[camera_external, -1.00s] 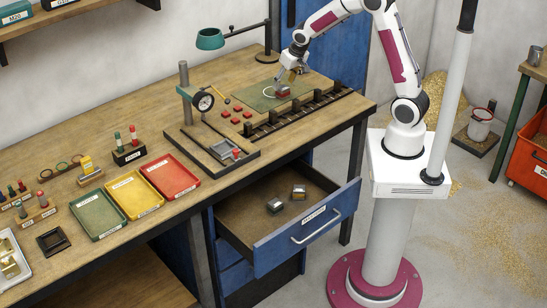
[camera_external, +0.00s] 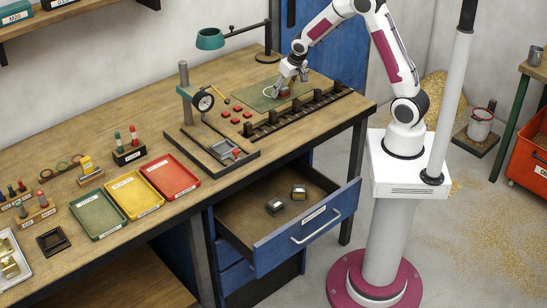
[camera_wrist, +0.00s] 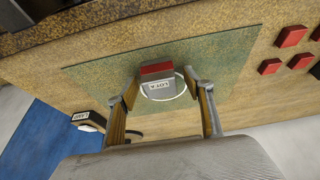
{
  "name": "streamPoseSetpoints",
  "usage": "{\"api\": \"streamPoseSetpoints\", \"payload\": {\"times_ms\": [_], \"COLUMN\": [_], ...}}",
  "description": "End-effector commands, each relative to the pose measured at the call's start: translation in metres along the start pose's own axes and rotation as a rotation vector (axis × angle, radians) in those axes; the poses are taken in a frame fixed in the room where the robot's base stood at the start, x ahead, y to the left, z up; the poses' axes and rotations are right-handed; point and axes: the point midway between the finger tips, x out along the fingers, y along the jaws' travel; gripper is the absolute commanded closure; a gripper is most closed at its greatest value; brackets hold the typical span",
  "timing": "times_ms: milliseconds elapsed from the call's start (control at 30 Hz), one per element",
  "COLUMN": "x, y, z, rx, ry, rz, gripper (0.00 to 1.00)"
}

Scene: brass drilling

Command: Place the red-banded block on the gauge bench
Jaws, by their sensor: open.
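The red-banded block (camera_wrist: 160,90) is grey with a red band and a "LOT A" label. It sits on the green mat (camera_wrist: 90,75) at the far end of the bench. A thin white ring line curves around it. My gripper (camera_wrist: 164,84) is open, with one finger on each side of the block; I cannot tell if either touches it. In the external view my gripper (camera_external: 288,88) is low over the mat and largely hides the block. A dial gauge (camera_external: 203,102) stands on a dark-edged base (camera_external: 213,157) left of the mat.
Several red pieces (camera_external: 236,120) lie between gauge and mat. A dark slotted rail (camera_external: 290,117) runs along the front edge. Green, yellow and red trays (camera_external: 170,177) are to the left. An open drawer (camera_external: 250,210) below holds two blocks. A lamp (camera_external: 210,39) overhangs the back.

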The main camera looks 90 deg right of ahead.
Motion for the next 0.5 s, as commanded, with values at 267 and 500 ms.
{"api": "streamPoseSetpoints", "payload": {"times_ms": [267, 500], "x": [0.0068, 0.0066], "y": [0.0000, 0.0000], "z": [-0.0002, -0.0002], "rx": [0.000, 0.000], "ry": [0.001, 0.000], "rz": [0.000, 0.000], "gripper": [0.49, 0.49]}}
